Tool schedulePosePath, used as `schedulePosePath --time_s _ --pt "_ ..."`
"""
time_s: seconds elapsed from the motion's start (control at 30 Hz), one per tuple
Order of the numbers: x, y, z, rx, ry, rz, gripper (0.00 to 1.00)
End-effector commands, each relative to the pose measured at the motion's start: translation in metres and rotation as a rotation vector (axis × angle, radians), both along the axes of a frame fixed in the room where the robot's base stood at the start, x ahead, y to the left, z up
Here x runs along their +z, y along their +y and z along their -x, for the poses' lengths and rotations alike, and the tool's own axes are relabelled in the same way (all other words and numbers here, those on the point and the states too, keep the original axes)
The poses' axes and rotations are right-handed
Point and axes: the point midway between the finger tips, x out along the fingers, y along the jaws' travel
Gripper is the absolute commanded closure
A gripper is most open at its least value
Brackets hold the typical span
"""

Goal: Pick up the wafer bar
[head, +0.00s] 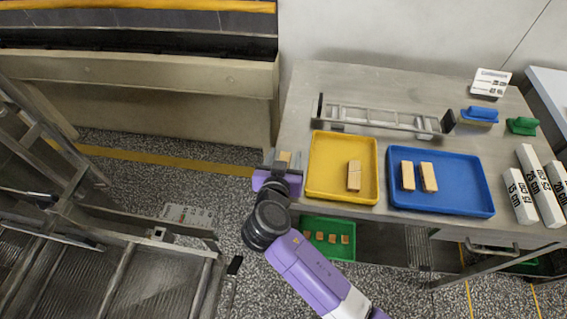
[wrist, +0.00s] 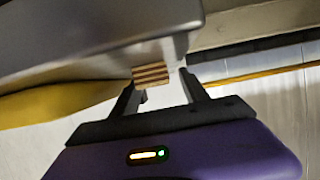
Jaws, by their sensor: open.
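A wafer bar with brown and cream layers (wrist: 152,76) juts out past the metal table's edge in the wrist view. It also shows as a small tan block (head: 284,157) at the table's left edge in the head view. My gripper (head: 282,160) is at that edge, and its open fingers (wrist: 163,82) lie to either side of the bar's end. The bar looks nearer the left finger in the wrist view; I cannot tell whether they touch. Another wafer bar (head: 354,175) lies in the yellow tray (head: 318,162), and two more (head: 407,176) lie in the blue tray (head: 462,198).
The metal table (head: 365,82) carries a grey rack (head: 380,119), blue (head: 479,114) and green (head: 522,125) handled tools, a card and white labelled blocks (head: 520,196). A green tray (head: 354,256) with several small pieces sits below. Railings stand at left.

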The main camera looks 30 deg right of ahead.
Motion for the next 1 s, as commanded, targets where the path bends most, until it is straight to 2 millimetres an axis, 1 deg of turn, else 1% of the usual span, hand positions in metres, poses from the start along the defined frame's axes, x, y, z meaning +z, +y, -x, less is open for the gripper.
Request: schedulePosePath --time_s 0.17,0.2,0.27,0.3,0.43,0.47,0.77,0.87,1.0 --pt "-0.001 0.0 0.0 0.0 0.0 0.0 0.47" --pt "-0.001 0.0 0.0 0.0 0.0 0.0 0.49" --pt "-0.001 0.0 0.0 0.001 0.0 0.0 0.61" --pt "0.0 0.0 0.0 0.001 0.0 0.0 0.69" --pt "0.0 0.0 0.0 0.001 0.0 0.0 0.94" --pt "0.0 0.0 0.0 0.001 0.0 0.0 0.96" --pt "0.001 0.0 0.0 0.001 -0.002 0.0 0.96" --pt "0.006 0.0 -0.001 0.0 -0.003 -0.001 0.96" --pt "0.022 0.0 -0.001 0.0 -0.004 -0.002 0.96"
